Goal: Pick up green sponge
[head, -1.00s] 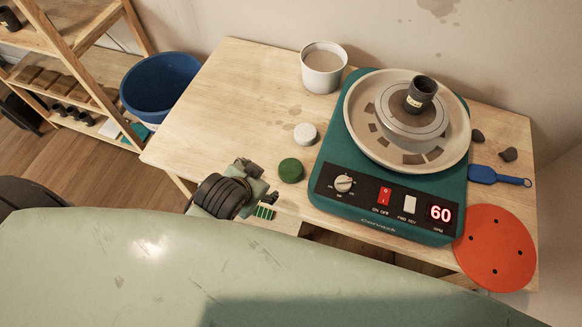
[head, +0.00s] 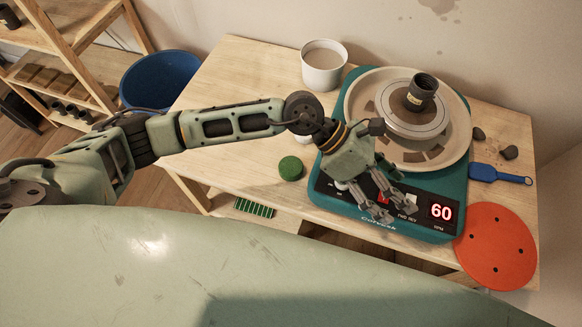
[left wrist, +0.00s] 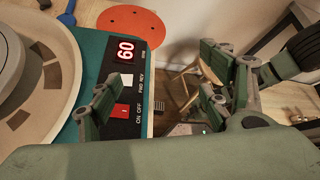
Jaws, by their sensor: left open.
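The green sponge (head: 291,168) is a small round dark-green disc on the wooden table, just left of the teal pottery wheel. My left gripper (head: 396,212) is open and empty over the front control panel of the wheel, to the right of the sponge. The left wrist view shows its spread fingers (left wrist: 165,95) beside the panel; the sponge is not visible there. My right gripper is in neither view.
The teal pottery wheel (head: 452,190) carries a tan pan and a small dark jar (head: 421,92). A white cup (head: 323,65) stands behind. A blue tool (head: 497,174) and an orange disc (head: 495,247) lie right. The table's left part is clear.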

